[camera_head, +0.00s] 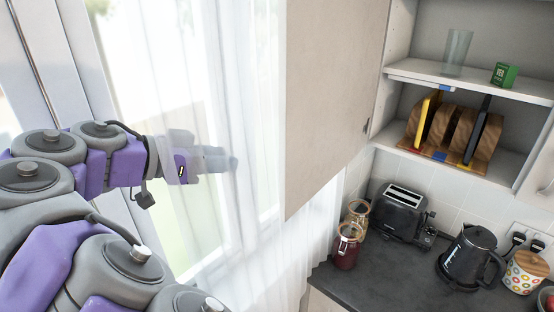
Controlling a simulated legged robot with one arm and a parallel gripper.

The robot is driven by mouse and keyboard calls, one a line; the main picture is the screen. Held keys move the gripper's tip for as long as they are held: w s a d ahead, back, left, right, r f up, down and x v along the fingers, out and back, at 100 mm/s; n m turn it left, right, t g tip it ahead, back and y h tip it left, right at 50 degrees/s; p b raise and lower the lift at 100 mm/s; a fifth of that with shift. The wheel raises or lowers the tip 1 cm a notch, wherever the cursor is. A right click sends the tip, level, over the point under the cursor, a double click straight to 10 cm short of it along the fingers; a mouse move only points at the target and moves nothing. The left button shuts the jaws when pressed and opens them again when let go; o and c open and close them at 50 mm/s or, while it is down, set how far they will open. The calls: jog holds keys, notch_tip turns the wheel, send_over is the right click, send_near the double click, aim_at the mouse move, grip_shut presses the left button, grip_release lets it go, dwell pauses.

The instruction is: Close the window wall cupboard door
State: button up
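The window wall cupboard door (325,95) stands wide open, a flat beige panel hanging in front of the sheer curtain. Its hinge side is at the right, by the open cupboard (450,75). My gripper (228,163) is left of the door's free edge, apart from it in the picture. It shows through the white sheer curtain (225,90), which veils its end. Its fingers are too blurred to tell open from shut. Nothing can be seen held in it.
The cupboard shelves hold a glass (457,52), a green box (504,75) and a wooden rack (455,130). Below, a toaster (402,213), jars (347,247) and a kettle (472,254) stand on the dark counter (375,285). The window (150,60) is at the left.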

aim_at(280, 160)
jog(key=p+x, duration=0.1)
jog(key=x, duration=1.5)
jog(key=shift+w+a+f+p, duration=0.25)
jog(key=shift+a+p, duration=0.05)
jog(key=shift+a, duration=0.1)
jog(key=shift+d, duration=0.3)
jog(key=shift+c, duration=0.6)
jog(key=shift+d, duration=0.15)
jog(key=c, duration=0.3)
jog(key=shift+c, duration=0.7)
jog(key=shift+a, duration=0.5)
grip_shut()
